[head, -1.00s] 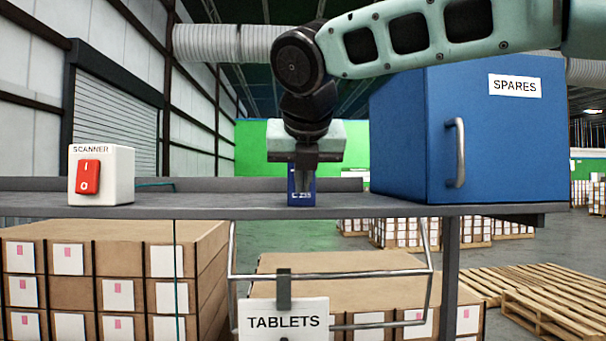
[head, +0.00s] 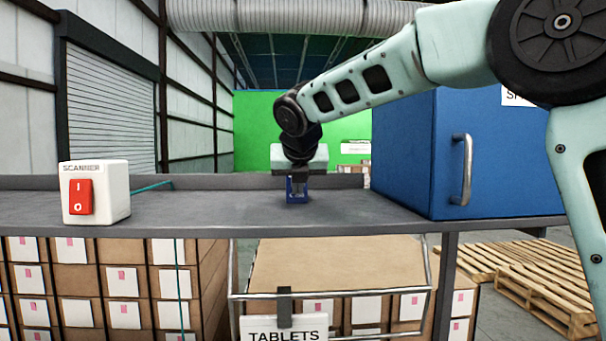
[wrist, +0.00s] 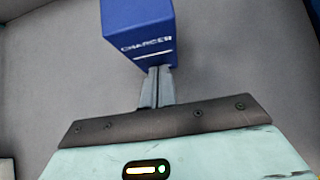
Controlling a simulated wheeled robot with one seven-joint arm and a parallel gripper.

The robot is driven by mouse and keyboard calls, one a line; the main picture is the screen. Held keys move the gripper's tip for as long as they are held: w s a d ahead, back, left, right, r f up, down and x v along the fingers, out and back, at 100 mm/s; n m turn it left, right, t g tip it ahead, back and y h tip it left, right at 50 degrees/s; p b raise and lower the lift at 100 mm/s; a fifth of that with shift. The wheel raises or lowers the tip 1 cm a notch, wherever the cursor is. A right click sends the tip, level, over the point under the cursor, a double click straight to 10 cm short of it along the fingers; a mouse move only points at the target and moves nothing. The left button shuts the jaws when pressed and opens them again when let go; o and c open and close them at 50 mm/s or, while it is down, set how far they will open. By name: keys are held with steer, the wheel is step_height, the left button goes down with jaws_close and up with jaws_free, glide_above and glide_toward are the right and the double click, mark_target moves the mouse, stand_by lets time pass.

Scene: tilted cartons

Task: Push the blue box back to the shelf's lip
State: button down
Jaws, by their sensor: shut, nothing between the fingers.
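The small blue box (head: 291,196) stands on the grey shelf (head: 225,208), partly hidden behind my gripper (head: 298,190) in the head view. In the wrist view the blue box (wrist: 140,28) shows white CHARGER lettering on its near face. My gripper (wrist: 160,75) is shut and empty. Its fingertips are at the lower part of that face, touching it or nearly so. The box looks upright. The shelf's raised back lip (head: 225,181) runs behind it, with some grey shelf surface appearing between the two.
A white scanner block (head: 115,192) with a red switch stands at the shelf's left. A large blue SPARES cabinet (head: 405,150) stands at the right. A wire basket labelled TABLETS (head: 284,335) hangs below the front edge. The shelf between scanner and box is clear.

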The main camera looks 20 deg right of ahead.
steer(key=w+d, duration=0.1)
steer(key=w, duration=0.3)
steer(key=w+d, duration=0.2)
steer(key=w, duration=0.2)
steer(key=w+d, duration=0.1)
steer(key=w, duration=0.4)
steer(key=shift+w+d, duration=0.1)
steer(key=shift+d, duration=0.05)
